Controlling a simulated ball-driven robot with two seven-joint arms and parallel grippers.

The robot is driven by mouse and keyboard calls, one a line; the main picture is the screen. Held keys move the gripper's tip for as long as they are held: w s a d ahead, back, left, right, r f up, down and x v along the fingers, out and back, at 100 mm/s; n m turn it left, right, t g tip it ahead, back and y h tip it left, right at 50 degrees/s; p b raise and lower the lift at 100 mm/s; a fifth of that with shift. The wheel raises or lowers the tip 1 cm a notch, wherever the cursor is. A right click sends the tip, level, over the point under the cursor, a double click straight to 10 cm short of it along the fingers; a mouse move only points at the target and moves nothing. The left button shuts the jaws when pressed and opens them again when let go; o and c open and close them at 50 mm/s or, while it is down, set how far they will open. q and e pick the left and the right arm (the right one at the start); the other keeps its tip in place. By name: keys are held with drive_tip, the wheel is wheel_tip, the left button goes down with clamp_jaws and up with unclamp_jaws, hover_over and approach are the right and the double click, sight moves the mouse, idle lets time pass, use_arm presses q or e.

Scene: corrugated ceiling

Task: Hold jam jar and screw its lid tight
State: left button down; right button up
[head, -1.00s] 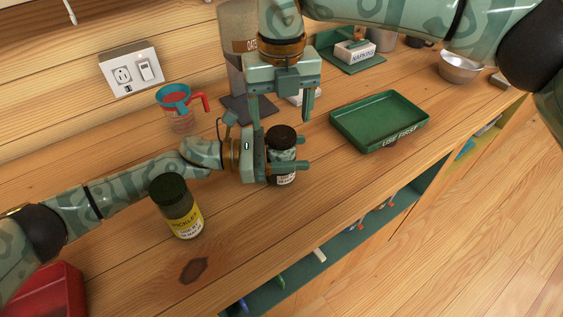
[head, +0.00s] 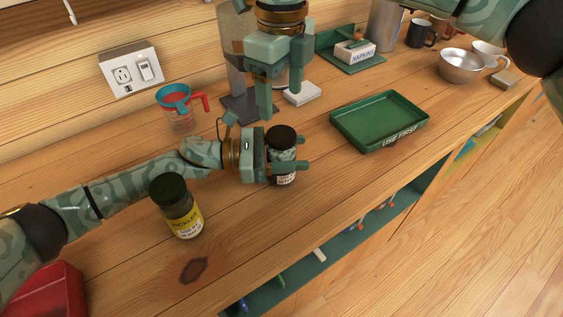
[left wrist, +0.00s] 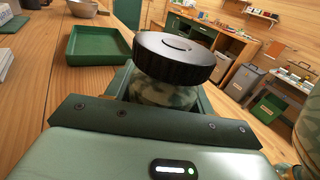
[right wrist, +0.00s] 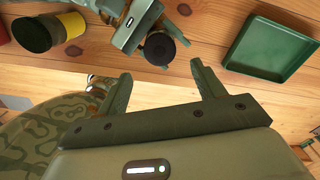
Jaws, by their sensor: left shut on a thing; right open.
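The jam jar (head: 285,177) stands on the wooden counter with its black lid (head: 281,138) on top. In the left wrist view the lid (left wrist: 175,56) sits on the jar's mouth and looks slightly tilted, though the camera angle makes this hard to judge. My left gripper (head: 289,172) is shut around the jar's body from the left. My right gripper (head: 285,93) is open and empty, above and behind the jar, pointing down. In the right wrist view its fingers (right wrist: 158,84) are apart, and the lid (right wrist: 159,48) shows beyond them.
A pickle jar (head: 178,207) stands left of the jam jar, close to my left arm. A green tray (head: 345,128) lies to the right. A measuring cup (head: 180,110), a napkin box (head: 354,52) and a metal bowl (head: 461,66) stand farther back. Counter in front of the jam jar is clear.

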sight(282, 134)
drive_tip(key=shift+f, duration=4)
drive_tip(key=c, duration=1)
drive_tip(key=o, duration=1.1)
drive_tip(key=shift+o, duration=0.2)
